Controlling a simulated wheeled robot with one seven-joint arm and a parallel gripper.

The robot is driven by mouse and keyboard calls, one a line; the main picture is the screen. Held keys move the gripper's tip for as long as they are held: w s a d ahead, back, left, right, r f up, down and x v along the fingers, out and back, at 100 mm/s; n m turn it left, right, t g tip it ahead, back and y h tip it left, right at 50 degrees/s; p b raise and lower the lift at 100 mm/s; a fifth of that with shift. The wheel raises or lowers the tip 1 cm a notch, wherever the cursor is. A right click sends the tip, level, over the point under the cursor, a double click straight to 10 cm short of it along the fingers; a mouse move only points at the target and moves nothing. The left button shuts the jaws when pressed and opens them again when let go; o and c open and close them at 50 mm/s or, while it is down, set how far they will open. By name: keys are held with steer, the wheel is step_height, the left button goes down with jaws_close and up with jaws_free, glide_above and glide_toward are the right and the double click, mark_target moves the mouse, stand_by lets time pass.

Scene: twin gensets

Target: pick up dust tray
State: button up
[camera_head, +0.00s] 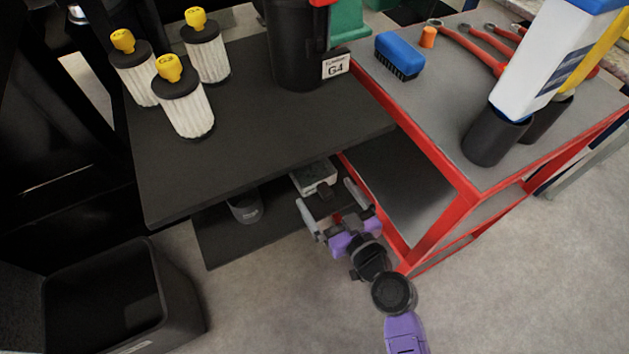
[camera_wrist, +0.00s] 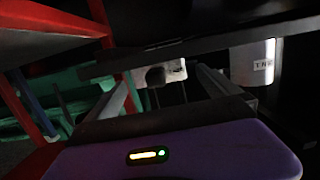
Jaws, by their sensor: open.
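The dust tray seems to be the pale, shallow box (camera_head: 312,174) on the lower dark shelf, partly under the upper shelf. A dark knob or handle sticks out at its front. In the wrist view the pale tray (camera_wrist: 172,70) shows ahead, between the fingers, with the dark knob in front of it. My gripper (camera_head: 329,201) is open at the front of the lower shelf. Its fingers point at the tray, one on each side of the knob. The wrist view also shows my open gripper (camera_wrist: 168,88). Whether a finger touches the tray cannot be told.
The upper shelf (camera_head: 260,150) overhangs the tray and bears several yellow-capped filters. A dark cup (camera_head: 245,206) stands left of the tray; a labelled cup (camera_wrist: 254,66) shows right in the wrist view. A red-framed cart (camera_head: 440,165) stands close right. A black bin (camera_head: 165,300) stands lower left.

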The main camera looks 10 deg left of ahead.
mark_target(314, 179)
steer(key=x, duration=0.7)
steer(key=shift+w+a+r, duration=0.1)
steer(key=shift+w+r, duration=0.1)
steer(key=shift+w, duration=0.15)
steer(key=c, duration=1.3)
